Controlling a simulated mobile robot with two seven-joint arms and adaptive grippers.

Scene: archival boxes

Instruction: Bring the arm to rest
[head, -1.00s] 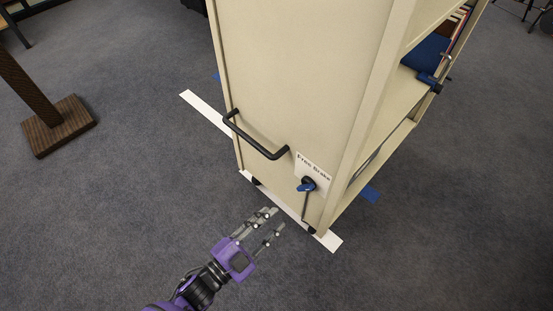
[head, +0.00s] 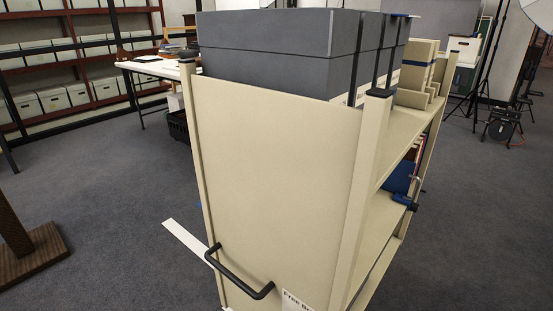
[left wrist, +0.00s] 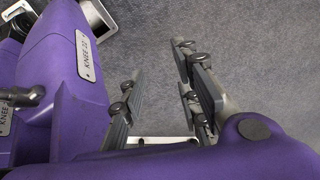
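My left gripper (left wrist: 160,62) shows in the left wrist view with its grey fingers apart and nothing between them. Bare grey carpet lies behind the fingers. My purple body parts are close beside the gripper at the left of that view. No arm or gripper of mine shows in the head view now. My right gripper is in neither view.
A beige cart (head: 270,180) with a black handle (head: 238,275) stands close ahead. It carries dark grey boxes (head: 275,48) on top. A brown post's base (head: 38,255) is at the left. A white table (head: 150,68) and loaded shelves (head: 70,65) are behind.

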